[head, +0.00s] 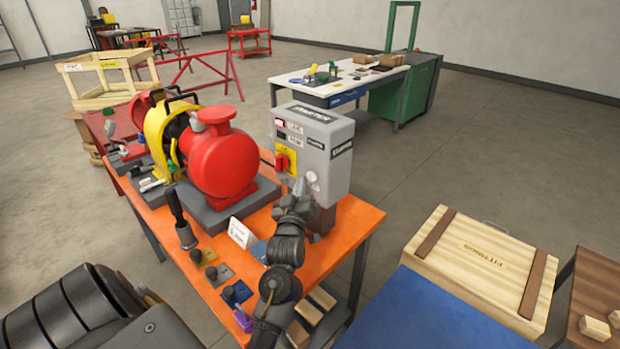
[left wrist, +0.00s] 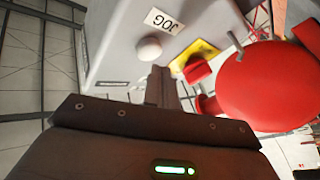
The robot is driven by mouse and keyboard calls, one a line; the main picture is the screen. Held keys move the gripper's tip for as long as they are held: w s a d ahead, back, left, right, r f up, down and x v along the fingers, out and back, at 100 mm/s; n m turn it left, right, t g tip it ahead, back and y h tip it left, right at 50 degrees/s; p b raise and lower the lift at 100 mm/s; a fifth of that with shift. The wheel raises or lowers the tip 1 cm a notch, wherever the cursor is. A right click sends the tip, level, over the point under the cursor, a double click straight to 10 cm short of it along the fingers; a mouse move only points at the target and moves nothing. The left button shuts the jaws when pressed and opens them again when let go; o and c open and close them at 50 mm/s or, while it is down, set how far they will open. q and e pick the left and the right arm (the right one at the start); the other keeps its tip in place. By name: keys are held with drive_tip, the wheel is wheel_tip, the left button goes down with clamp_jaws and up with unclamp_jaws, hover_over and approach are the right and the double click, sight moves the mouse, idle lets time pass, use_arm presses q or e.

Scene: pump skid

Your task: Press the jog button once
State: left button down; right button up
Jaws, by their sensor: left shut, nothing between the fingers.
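The grey control box (head: 312,150) stands at the right end of the orange table. The jog button is a pale round knob (head: 311,177) low on its front face. In the left wrist view the button (left wrist: 149,48) sits beside a white JOG label (left wrist: 164,20). My left gripper (head: 300,188) is shut and empty, its tips close to the button. In the left wrist view the shut fingers (left wrist: 160,86) point at the box just beside the button. I cannot tell whether they touch it. My right gripper is not in view.
A red switch on a yellow plate (head: 284,161) sits left of the button. The red pump (head: 219,155) stands close on the left. A wooden crate (head: 480,262) is at right.

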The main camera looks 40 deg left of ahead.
use_arm(q)
drive_tip(key=shift+w, duration=0.15)
drive_tip(key=shift+w, duration=0.3)
drive_tip(key=shift+w, duration=0.45)
idle(0.9)
drive_tip(key=shift+s, duration=0.1)
drive_tip(key=shift+s+p, duration=0.45)
drive_tip(key=shift+s, duration=0.35)
drive_tip(key=shift+s+a+p, duration=0.15)
drive_tip(key=shift+s+p, duration=0.3)
drive_tip(key=shift+s, duration=0.8)
drive_tip(key=shift+s+a+p, duration=0.1)
drive_tip(key=shift+s+p, duration=0.3)
drive_tip(key=shift+s, duration=0.85)
